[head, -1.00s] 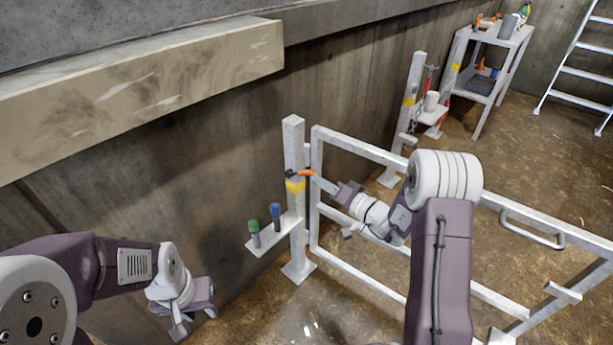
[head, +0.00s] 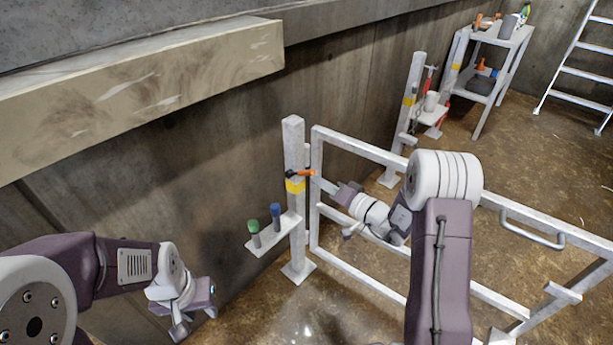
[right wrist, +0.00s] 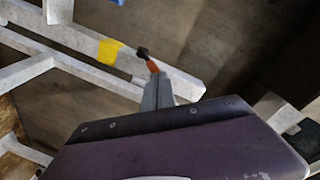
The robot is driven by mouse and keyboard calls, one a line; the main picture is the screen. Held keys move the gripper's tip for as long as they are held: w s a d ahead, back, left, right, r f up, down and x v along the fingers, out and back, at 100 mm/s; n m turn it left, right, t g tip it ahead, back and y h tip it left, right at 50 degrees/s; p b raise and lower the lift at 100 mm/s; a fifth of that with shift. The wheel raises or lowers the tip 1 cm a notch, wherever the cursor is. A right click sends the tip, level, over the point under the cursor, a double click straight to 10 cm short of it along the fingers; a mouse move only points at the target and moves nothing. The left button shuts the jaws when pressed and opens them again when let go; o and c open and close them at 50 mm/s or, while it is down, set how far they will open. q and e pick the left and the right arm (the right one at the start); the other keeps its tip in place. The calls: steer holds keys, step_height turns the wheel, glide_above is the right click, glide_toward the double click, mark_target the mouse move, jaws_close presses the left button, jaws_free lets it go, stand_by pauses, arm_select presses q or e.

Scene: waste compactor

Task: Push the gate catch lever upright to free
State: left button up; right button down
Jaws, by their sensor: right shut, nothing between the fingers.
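The gate catch lever (head: 306,173) has an orange handle and a dark pivot. It lies roughly level on the white post, above a yellow band, and points right to the gate (head: 360,146). My right gripper (head: 319,183) is shut and empty, its tips just below and right of the lever's end. In the right wrist view the closed fingertips (right wrist: 157,88) are close against the orange handle (right wrist: 153,66); I cannot tell whether they touch. My left gripper (head: 196,322) hangs low at the left, away from the post, its fingers apart and empty.
A small ledge (head: 262,237) on the post holds a green-topped (head: 253,226) and a blue-topped (head: 276,212) item. A concrete beam (head: 140,88) runs along the left wall. A shelf rack (head: 487,75) and a ladder (head: 575,68) stand at the back right.

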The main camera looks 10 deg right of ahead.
mark_target(303, 171)
steer(key=shift+w+a, duration=0.2)
steer(key=shift+w, duration=0.05)
stand_by(0.3)
steer(key=shift+w+a+b, duration=0.15)
steer(key=shift+w+b, duration=0.1)
steer(key=shift+b, duration=0.05)
steer(key=b+x, duration=0.4)
steer(key=x, duration=0.4)
steer(key=shift+a+r, duration=0.25)
steer(key=shift+r, duration=0.05)
stand_by(3.0)
steer(key=shift+s, duration=0.15)
steer(key=s, duration=0.1)
steer(key=s+d+r+b, duration=0.1)
steer(key=shift+s+d, duration=0.15)
steer(key=shift+s, duration=0.15)
steer(key=b+v, duration=0.2)
steer(key=v, duration=0.3)
steer(key=shift+s+r, duration=0.1)
